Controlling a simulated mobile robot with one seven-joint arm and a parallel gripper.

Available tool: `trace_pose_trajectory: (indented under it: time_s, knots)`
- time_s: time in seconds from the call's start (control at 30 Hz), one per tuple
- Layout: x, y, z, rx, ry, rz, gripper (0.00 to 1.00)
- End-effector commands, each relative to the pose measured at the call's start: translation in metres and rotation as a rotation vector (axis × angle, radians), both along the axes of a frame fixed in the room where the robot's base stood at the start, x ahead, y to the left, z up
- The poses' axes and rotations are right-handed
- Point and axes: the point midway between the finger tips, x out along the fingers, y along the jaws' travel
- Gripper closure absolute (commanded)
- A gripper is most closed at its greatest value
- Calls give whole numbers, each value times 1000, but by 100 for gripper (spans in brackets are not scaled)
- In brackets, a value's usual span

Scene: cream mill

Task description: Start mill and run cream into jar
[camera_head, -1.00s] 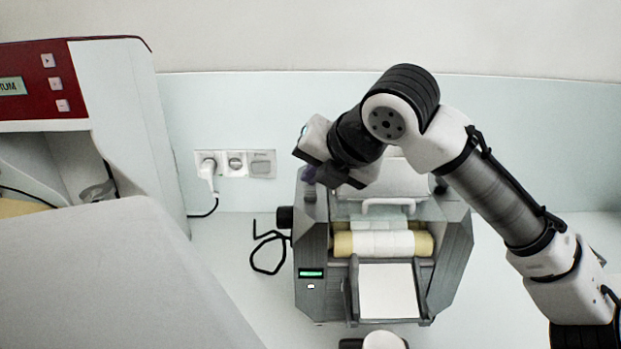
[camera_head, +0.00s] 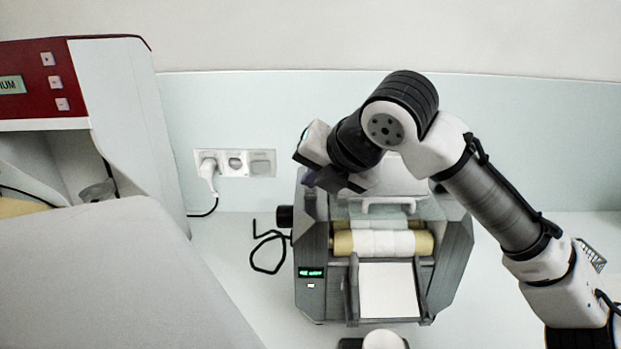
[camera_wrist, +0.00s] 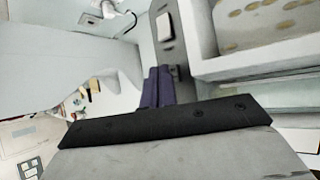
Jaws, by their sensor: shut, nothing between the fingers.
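The grey mill (camera_head: 455,270) stands on the bench with pale yellow rollers (camera_head: 343,244), whose middle is coated in white cream (camera_head: 385,243). A white apron plate (camera_head: 388,290) slopes down in front of them. A small lit green display (camera_head: 311,273) is on its left front. My gripper (camera_head: 311,178) is shut and empty above the mill's back left corner. Its purple fingers (camera_wrist: 158,88) are together in the wrist view, beside a grey strip with a pale button-like part (camera_wrist: 165,27). I cannot tell whether they touch it. A white round thing (camera_head: 384,341), perhaps the jar, is cut off below the apron.
A red and white machine (camera_head: 110,100) stands at the left. A large grey surface (camera_head: 100,270) fills the lower left. A wall socket (camera_head: 235,163) with a white plug is behind, and a black cable (camera_head: 268,250) lies left of the mill.

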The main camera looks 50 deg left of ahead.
Motion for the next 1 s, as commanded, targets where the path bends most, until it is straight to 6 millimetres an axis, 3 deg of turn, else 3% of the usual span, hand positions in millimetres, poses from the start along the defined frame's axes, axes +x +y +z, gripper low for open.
trace_pose_trajectory:
  time_s: [1.0]
  knots:
    - [0,0,-5,-1,1,1,100]
